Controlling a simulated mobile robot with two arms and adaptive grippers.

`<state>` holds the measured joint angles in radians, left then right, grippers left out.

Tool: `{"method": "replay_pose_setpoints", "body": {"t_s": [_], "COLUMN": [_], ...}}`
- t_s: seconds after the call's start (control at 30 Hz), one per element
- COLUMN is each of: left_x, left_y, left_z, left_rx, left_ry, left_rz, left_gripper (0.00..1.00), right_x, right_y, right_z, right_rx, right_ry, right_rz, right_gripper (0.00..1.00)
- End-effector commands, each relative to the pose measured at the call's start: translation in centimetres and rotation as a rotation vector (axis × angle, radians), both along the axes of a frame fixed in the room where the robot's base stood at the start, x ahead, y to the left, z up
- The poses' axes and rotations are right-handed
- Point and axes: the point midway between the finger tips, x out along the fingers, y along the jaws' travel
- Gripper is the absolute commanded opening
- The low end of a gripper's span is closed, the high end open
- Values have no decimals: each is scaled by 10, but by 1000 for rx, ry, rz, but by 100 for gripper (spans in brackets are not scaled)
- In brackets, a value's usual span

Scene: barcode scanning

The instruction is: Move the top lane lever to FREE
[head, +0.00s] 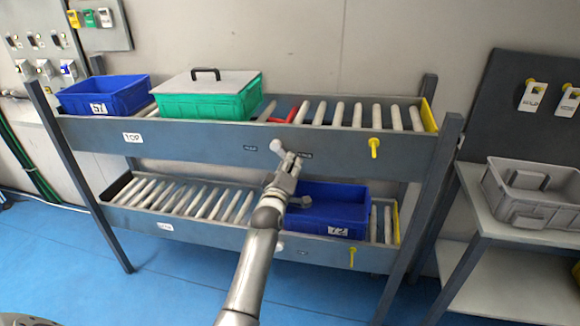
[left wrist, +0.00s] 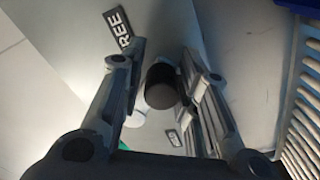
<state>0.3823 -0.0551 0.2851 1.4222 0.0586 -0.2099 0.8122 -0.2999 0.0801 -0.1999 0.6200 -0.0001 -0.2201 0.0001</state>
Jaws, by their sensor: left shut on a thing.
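The top lane (head: 345,112) is the upper roller shelf of a grey rack, with a small red part (head: 291,113) among its rollers. My left gripper (head: 287,153) is at the lane's front rail, between two small labels. It is shut on the dark round knob of the lever (left wrist: 162,88). In the left wrist view the fingers (left wrist: 163,65) stand on either side of the knob. A FREE label (left wrist: 120,28) lies up and left of it, and another label (left wrist: 173,138) below. In the head view the gripper hides the lever. My right gripper is not in view.
On the top lane sit a blue bin (head: 105,96) and a green bin (head: 205,104) with a grey lid. A blue bin (head: 335,215) is on the lower lane, close to my left arm. A grey crate (head: 530,200) stands on a side table at right.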

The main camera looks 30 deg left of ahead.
Motion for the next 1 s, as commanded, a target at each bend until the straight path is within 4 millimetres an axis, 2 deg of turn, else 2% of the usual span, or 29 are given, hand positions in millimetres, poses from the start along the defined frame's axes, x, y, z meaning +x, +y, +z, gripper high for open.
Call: {"method": "replay_pose_setpoints", "body": {"t_s": [0.17, 0.2, 0.3, 0.73, 0.87, 1.0], "left_x": [-2, -2, -2, -5, -18, -41], "left_y": [5, 5, 4, 1, -3, -7], "left_z": [-2, -2, -2, -1, -1, -2], "left_rx": [-13, -12, -10, -4, -5, -6], "left_ry": [1, 0, 0, -1, 0, 0], "left_rz": [7, 8, 7, 4, 3, 5], "left_gripper": [0, 31, 43, 44, 44, 44], "right_x": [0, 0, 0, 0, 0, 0], "right_y": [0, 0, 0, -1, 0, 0], "right_z": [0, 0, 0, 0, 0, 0], "right_rx": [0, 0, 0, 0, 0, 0], "right_ry": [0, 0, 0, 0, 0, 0], "right_rz": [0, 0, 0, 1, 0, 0], "right_gripper": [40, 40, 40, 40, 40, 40]}}
